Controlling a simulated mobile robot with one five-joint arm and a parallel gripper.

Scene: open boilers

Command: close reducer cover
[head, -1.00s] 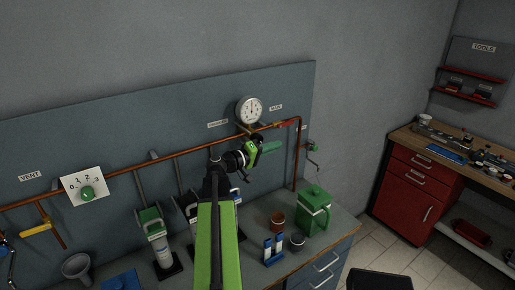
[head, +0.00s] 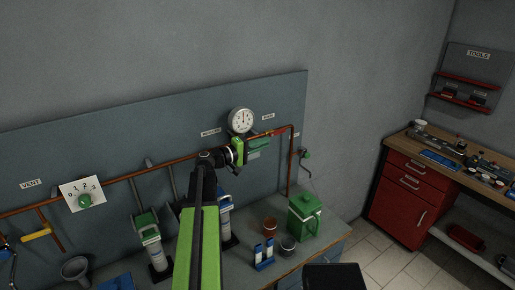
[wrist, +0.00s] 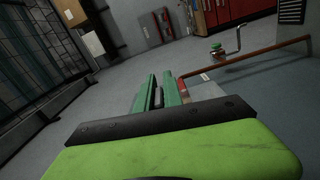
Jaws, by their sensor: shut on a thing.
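A label that seems to read REDUCER (head: 211,132) is on the blue-grey wall panel, left of the round gauge (head: 241,121). My gripper (head: 262,141) is in front of the panel at the copper pipe, just below and right of the gauge. In the wrist view its green fingers (wrist: 158,92) are close together, with a small dark piece (wrist: 158,98) between them. This may be the cover's edge or handle; I cannot tell. A pale grey plate (wrist: 204,88) lies just right of the fingers, perhaps the reducer cover. My gripper and arm hide much of the reducer.
A red cabinet (head: 404,193) is at the right.

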